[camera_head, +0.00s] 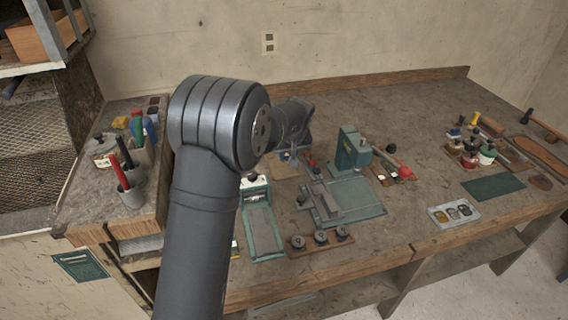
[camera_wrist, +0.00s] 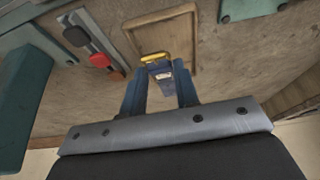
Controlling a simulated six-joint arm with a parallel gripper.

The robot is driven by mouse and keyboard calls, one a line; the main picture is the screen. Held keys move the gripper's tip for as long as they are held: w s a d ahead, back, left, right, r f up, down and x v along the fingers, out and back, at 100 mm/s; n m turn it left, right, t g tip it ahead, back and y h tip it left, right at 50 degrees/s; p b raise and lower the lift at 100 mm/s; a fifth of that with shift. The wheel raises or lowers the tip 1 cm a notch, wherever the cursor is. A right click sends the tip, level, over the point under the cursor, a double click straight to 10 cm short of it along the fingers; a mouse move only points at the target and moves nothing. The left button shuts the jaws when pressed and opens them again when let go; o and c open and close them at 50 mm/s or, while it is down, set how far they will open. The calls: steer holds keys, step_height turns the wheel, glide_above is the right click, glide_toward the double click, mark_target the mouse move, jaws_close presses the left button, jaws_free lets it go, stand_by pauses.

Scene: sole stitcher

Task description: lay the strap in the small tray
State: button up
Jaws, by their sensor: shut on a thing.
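In the wrist view my gripper (camera_wrist: 160,78) is shut on the strap (camera_wrist: 163,72), a short dark blue piece with a yellow buckle-like end and a pale patch. The strap's yellow end points away from my gripper, over the near part of the small tray (camera_wrist: 191,45). The tray is a shallow tan wooden frame. I cannot tell whether the strap touches it. In the head view my arm hides most of my gripper (camera_head: 290,152), and I cannot make out the strap. Part of the tray (camera_head: 284,171) shows below my gripper.
A green press (camera_head: 350,150) stands just right of my gripper. A green machine (camera_head: 263,230) and a rack with several black knobs (camera_head: 321,242) are nearer the front edge. Cups of tools (camera_head: 131,195) stand at the left.

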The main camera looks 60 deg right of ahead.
mark_target(284, 171)
steer(key=shift+w+d+f, duration=0.2)
steer(key=shift+w+f, duration=0.3)
steer(key=shift+w, duration=0.35)
steer(key=shift+w+f, duration=0.1)
steer(key=shift+f, duration=1.95)
steer(key=shift+f, duration=0.2)
steer(key=o, duration=1.1)
steer(key=shift+c, duration=0.2)
steer(key=shift+r, duration=0.1)
steer(key=v, duration=1.2)
